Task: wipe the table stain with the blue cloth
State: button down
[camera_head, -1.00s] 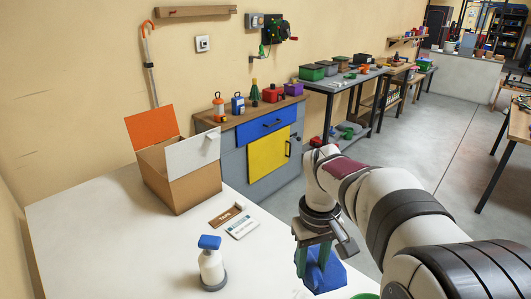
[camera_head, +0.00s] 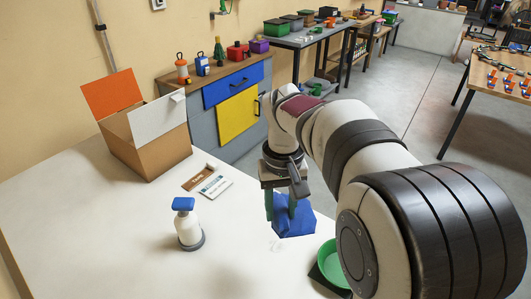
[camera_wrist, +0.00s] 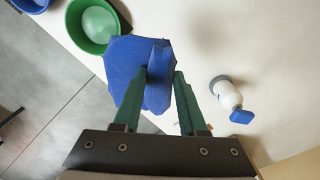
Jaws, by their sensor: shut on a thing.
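The blue cloth (camera_head: 295,217) is pinched in my gripper (camera_head: 281,208) near the right edge of the white table (camera_head: 110,235). A faint, pale stain outline (camera_head: 277,244) shows on the tabletop just in front of the cloth in the head view. Part of it may be hidden.
A spray bottle (camera_head: 189,228) stands left of the cloth. A green bowl (camera_head: 329,262) sits at the table's right edge, partly behind my arm. An open cardboard box (camera_head: 160,150) and small flat packets (camera_head: 214,186) lie farther back. The table's left part is clear.

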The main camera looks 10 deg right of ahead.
jog(key=shift+w+a+f, duration=0.6)
jog(key=shift+w+f, duration=0.25)
jog(key=shift+f, duration=2.8)
jog(key=shift+w+a+f, duration=0.6)
jog(key=shift+w+f, duration=0.3)
jog(key=shift+f, duration=2.7)
jog(key=shift+w+a+f, duration=0.6)
jog(key=shift+w+f, duration=0.25)
jog(key=shift+f, duration=2.8)
jog(key=shift+d+f, duration=0.1)
jog(key=shift+f, duration=0.1)
jog(key=shift+w+d+r, duration=0.45)
jog(key=shift+w+d, duration=0.1)
jog(key=shift+w, duration=0.05)
jog(key=shift+w+d, duration=0.8)
jog(key=shift+s+a, duration=1.35)
notch_tip(320, 180, up, 6)
jog(key=shift+r, duration=0.25)
jog(key=shift+s, duration=0.1)
